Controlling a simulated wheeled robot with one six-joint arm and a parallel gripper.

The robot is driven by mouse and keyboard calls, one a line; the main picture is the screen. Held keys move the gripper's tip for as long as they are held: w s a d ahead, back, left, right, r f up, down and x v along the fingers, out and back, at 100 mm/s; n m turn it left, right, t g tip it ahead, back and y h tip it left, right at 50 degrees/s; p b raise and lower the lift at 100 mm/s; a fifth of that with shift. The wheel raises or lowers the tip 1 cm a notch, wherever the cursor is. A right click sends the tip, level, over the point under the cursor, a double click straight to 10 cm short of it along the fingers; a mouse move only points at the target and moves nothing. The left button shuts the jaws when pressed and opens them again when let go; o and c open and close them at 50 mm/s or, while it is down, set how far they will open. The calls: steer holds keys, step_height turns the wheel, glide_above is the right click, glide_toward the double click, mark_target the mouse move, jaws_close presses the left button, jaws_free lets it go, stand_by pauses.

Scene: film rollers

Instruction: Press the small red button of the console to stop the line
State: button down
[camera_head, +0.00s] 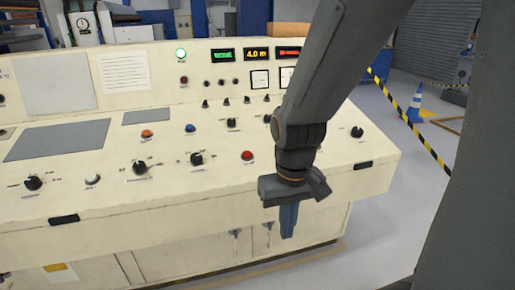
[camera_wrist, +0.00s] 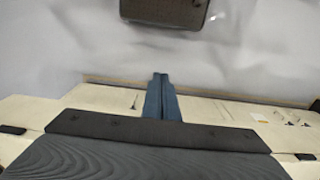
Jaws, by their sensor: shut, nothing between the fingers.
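The cream console (camera_head: 345,180) fills the left and middle of the head view, its sloped panel carrying knobs and buttons. The small red button (camera_head: 247,155) sits near the right part of the panel, left of my gripper, with nothing covering it. My gripper (camera_head: 288,234) hangs fingers down at the console's front edge, to the right of and lower in the picture than the red button. Its blue fingers are shut together and empty. In the wrist view the closed fingers (camera_wrist: 160,80) show against the console front (camera_wrist: 215,108); the red button is not in that view.
An orange button (camera_head: 147,133), a blue button (camera_head: 190,128), a white button (camera_head: 93,179) and several black knobs (camera_head: 196,158) share the panel. My arm hides part of the panel's right side. Yellow-black tape (camera_head: 410,130) and a blue cone (camera_head: 415,104) stand beyond, right.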

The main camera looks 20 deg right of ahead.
step_height(320, 180, up, 10)
steer(key=r+n+t+y+p, duration=0.1)
steer(key=n+t+y+p, duration=0.1)
steer(key=n+t+p, duration=1)
glide_above(247, 154)
steer(key=s+p, duration=0.1)
steer(key=s, duration=0.3)
steer(key=shift+d+f+g, duration=0.2)
steer(key=shift+f+g, duration=0.05)
steer(key=shift+g, duration=0.05)
steer(key=shift+f, duration=0.1)
steer(key=f+b, duration=0.2)
steer(key=w+f+b, duration=0.1)
steer(key=f+b, duration=0.1)
steer(key=f, duration=0.1)
steer(key=w+f+b, duration=0.1)
steer(key=f+b, duration=0.1)
steer(key=f, duration=0.1)
steer(key=shift+f, duration=0.25)
steer(key=shift+w+f, duration=0.15)
steer(key=shift+f, duration=0.25)
